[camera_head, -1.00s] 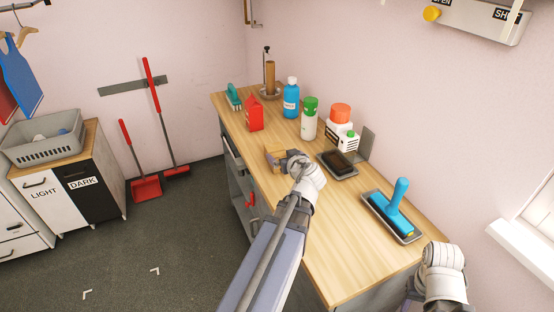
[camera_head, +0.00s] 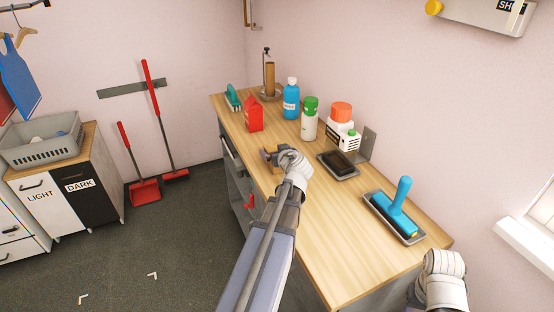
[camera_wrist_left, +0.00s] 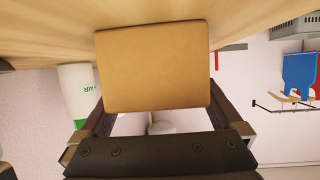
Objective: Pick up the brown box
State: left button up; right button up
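The brown box (camera_wrist_left: 153,66) fills the upper middle of the left wrist view, its flat face toward the camera. In the head view it is a small tan patch (camera_head: 277,160) on the wooden counter, mostly hidden by my left wrist. My left gripper (camera_head: 270,155) is at the box. In the left wrist view its dark fingers (camera_wrist_left: 156,108) stand on either side of the box, close to its side edges. Whether they press on it cannot be told. The box seems at counter level. My right wrist shows at the lower right of the head view, but its gripper does not.
On the wooden counter (camera_head: 328,260), a red carton (camera_head: 254,115), blue bottle (camera_head: 291,99) and green-capped bottle (camera_head: 309,121) stand behind the box. A dark sponge on a tray (camera_head: 338,163) lies to its right. The front counter is clear.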

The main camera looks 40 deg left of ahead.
aim_at(276, 149)
pick_arm(q)
jog(key=c, duration=1.1)
notch_tip(276, 149, up, 10)
jog(key=p, duration=1)
